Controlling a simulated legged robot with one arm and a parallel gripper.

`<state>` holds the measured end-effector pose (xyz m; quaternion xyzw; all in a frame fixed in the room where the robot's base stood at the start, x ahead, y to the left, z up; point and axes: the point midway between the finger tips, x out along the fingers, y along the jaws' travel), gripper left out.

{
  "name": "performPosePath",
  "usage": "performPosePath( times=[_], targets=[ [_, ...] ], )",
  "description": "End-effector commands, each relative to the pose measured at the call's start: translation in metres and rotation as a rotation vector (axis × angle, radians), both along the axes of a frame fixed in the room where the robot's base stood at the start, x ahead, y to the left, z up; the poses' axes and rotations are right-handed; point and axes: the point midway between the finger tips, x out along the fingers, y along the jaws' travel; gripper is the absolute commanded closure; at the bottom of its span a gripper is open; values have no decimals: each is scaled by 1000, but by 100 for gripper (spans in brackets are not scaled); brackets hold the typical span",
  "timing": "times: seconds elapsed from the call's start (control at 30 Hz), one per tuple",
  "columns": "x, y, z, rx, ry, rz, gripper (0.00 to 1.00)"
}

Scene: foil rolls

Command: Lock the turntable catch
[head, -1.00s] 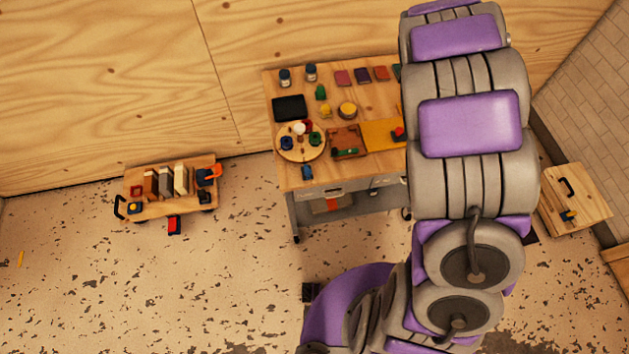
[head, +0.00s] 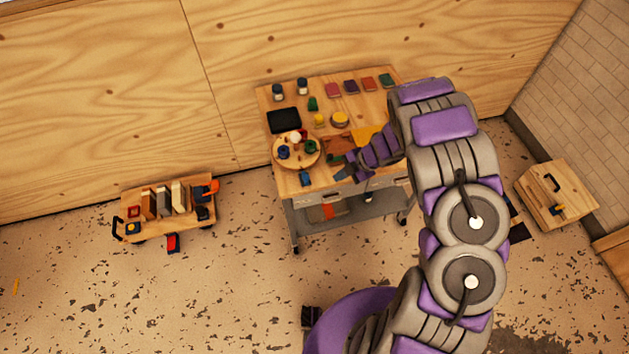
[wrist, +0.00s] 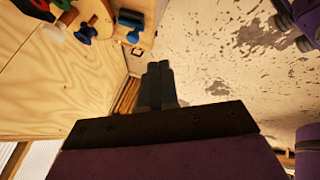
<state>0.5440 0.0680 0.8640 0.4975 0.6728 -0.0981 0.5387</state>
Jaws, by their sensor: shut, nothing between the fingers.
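The turntable (head: 298,163) is a round wooden disc with several coloured knobs on it, at the left front of the workbench. A small blue block (head: 306,179) sits by the bench's front edge, just below the disc; I cannot tell whether it is the catch. In the wrist view the turntable (wrist: 97,12) is at the top left, with a blue piece (wrist: 131,24) beside it. My gripper (head: 338,173) is low by the bench front, right of the blue block. In the wrist view my gripper (wrist: 158,72) has its dark fingers together, empty and apart from the blue piece.
The workbench (head: 270,110) also holds a black tray (head: 284,120), jars, coloured blocks and a yellow sheet (head: 368,136). A low cart (head: 150,228) with upright boards stands to the left. A wooden box (head: 575,180) stands to the right. Open floor lies in front.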

Motion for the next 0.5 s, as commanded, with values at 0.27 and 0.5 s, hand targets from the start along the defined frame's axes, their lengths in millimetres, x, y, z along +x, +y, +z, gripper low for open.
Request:
performPosePath(
  times=[0.27,0.5],
  targets=[
    [0,3,0,-3,-1,-1,100],
    [2,17,-21,-1,1,0,100]
  ],
)
